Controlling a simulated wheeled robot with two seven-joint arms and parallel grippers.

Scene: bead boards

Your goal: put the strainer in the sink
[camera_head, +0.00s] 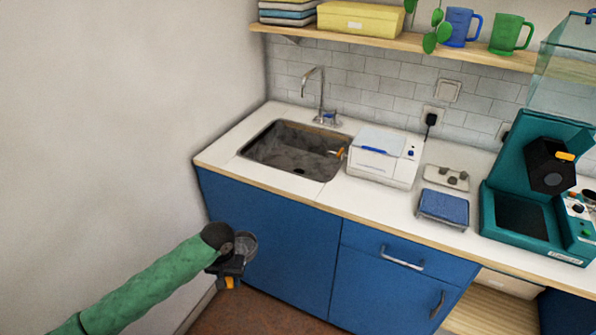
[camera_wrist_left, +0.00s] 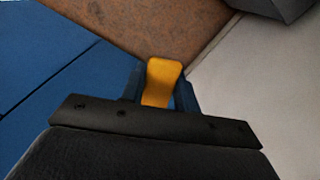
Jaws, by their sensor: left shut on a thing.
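My left gripper (camera_head: 229,282) hangs pointing down in front of the blue cabinet, below and left of the sink (camera_head: 262,150). It is shut on an orange piece (camera_wrist_left: 161,82), which sits between the dark fingers in the left wrist view. I take this piece for part of the strainer; I cannot make out a bowl or mesh for sure. The sink is a dark grey basin set in the white counter, with a drain hole at the bottom. A small orange-ended object (camera_head: 338,153) leans at its right rim; I cannot tell what it is. My right gripper is out of view.
A faucet (camera_head: 321,100) stands behind the sink. A white box-like device (camera_head: 384,157) stands close to its right. Further right are a grey tray (camera_head: 446,178), a blue-topped scale (camera_head: 443,207) and a teal machine (camera_head: 535,205). The counter's front edge (camera_head: 270,180) lies above my gripper.

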